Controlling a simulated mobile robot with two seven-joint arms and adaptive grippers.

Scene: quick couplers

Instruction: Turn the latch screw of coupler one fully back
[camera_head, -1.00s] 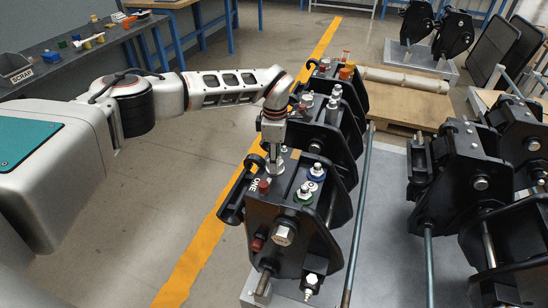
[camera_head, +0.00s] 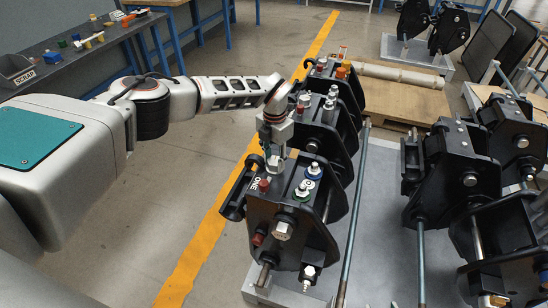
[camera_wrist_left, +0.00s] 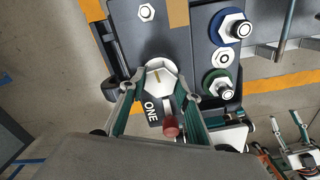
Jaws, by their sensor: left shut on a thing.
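Coupler one (camera_head: 262,215) is a black quick coupler at the front of the middle row, with a white ONE label (camera_wrist_left: 150,110) on its top face. My left gripper (camera_head: 272,163) points down onto this top from above. In the left wrist view, its two fingers (camera_wrist_left: 162,84) stand on either side of the hexagonal latch screw (camera_wrist_left: 160,72), shut on its head.
A red-capped fitting (camera_wrist_left: 171,126) stands close to the fingers. Blue-ringed (camera_head: 313,171) and green-ringed (camera_head: 303,193) fittings are on the same coupler. More black couplers stand behind it and at the right (camera_head: 468,165). A workbench (camera_head: 60,75) is at the back left.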

